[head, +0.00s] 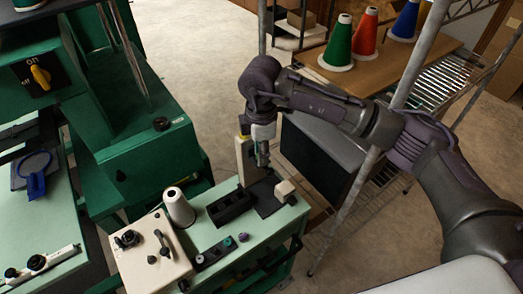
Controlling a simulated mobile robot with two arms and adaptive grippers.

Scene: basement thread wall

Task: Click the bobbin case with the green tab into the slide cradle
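A small round piece with a green top (228,241), probably the bobbin case with the green tab, sits at the right end of a dark strip (214,253) near the front of the green bench. A similar purple piece (243,237) is just right of it. I cannot pick out the slide cradle with certainty. My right gripper (262,160) points down beside a pale upright post, above the back of the bench and apart from the green-topped piece. Its fingers are too small to tell open from shut. My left gripper is not in view.
The bench (262,236) also carries a cream control box (150,268), a white cone (178,207), a black open tray (230,206) and a cream block (285,190). The pale post (245,165) stands at its back. A wire shelf (440,85) stands right.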

